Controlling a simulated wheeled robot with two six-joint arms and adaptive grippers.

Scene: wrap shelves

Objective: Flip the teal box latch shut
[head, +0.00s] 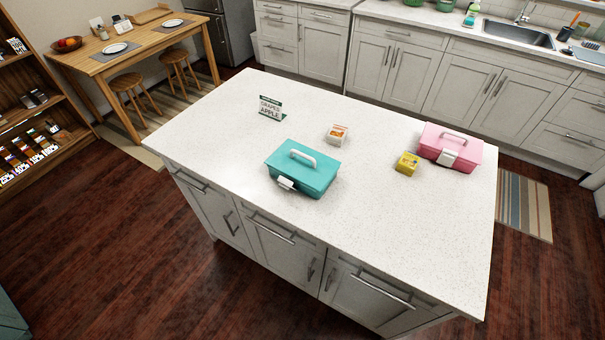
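The teal box (304,174) stands on the white island countertop (400,230), left of the middle. Its lid is down and a white handle (302,155) sits on top. A white latch (286,183) is on its front side, low and to the left. The latch seems to stick outward from the front, but it is too small to tell for certain. Neither of my grippers shows in the head view.
A pink box (451,146) with a white latch stands to the right, beside a yellow box (407,163). A small white-and-orange container (337,134) and a green-and-white sign (271,108) stand behind the teal box. The countertop's front is clear.

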